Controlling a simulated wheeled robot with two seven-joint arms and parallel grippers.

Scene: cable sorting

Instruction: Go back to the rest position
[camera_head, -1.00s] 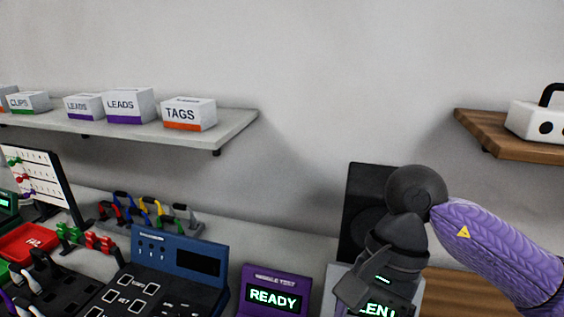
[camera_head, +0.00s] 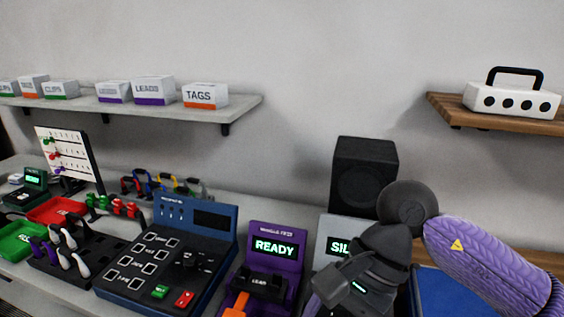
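My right arm (camera_head: 490,255) comes in from the right in a purple sleeve. Its dark wrist and gripper body (camera_head: 365,270) hang over the front of the grey device whose screen (camera_head: 340,247) starts with "SIL". The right fingers are not clearly visible, so I cannot tell whether they are open or shut. My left gripper is not in view.
A purple tester (camera_head: 274,247) reads "READY", with a black piece and an orange part before it. A blue panel (camera_head: 172,260), a black rack (camera_head: 85,250), red and green trays and a black speaker (camera_head: 363,175) stand nearby. Shelves hold labelled boxes (camera_head: 205,95) and a white device (camera_head: 512,100).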

